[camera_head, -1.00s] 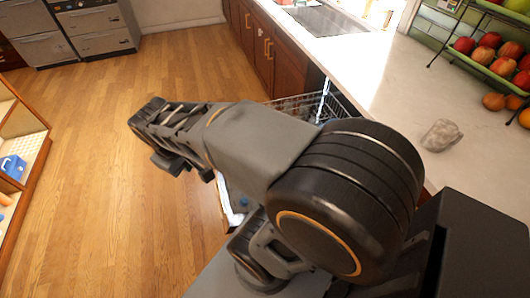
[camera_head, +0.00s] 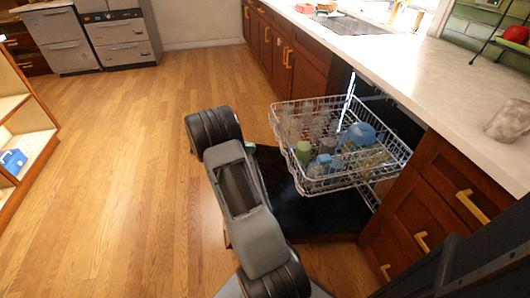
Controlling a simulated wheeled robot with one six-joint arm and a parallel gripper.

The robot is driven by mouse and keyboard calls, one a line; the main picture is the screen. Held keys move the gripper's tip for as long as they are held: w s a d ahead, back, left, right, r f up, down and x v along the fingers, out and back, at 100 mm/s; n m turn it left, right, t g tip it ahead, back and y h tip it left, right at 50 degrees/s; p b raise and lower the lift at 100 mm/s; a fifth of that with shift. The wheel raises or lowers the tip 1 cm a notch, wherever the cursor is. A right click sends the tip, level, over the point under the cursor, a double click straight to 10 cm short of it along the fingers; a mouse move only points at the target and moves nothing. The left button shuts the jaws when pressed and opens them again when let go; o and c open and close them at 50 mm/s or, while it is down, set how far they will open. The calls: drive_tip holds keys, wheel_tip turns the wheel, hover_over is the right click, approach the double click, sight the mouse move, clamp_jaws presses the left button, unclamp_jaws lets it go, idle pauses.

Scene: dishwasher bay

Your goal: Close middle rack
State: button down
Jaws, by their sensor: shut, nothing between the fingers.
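The middle rack (camera_head: 398,160) is a white wire basket pulled out of the dishwasher under the counter, over the floor side. It holds clear glasses (camera_head: 316,122), a green cup (camera_head: 303,152) and a blue bowl (camera_head: 361,133). The dishwasher door (camera_head: 335,213) is folded down, dark, beneath the rack. My arm stands to the left of the rack, with a visible gap at its upper joint. My gripper is not visible; my own arm links hide that end, so its contact with the rack cannot be seen.
The counter (camera_head: 420,70) runs along the right above wooden drawers (camera_head: 432,205) with yellow handles. A grey stone-like lump (camera_head: 508,120) lies on it. Open wooden floor (camera_head: 130,170) lies to the left. A shelf with a blue box (camera_head: 12,160) stands at the far left.

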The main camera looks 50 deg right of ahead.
drive_tip(key=r+b+x, duration=0.1)
drive_tip(key=b+x, duration=0.2)
drive_tip(key=x, duration=1)
drive_tip(key=shift+s+d, duration=0.1)
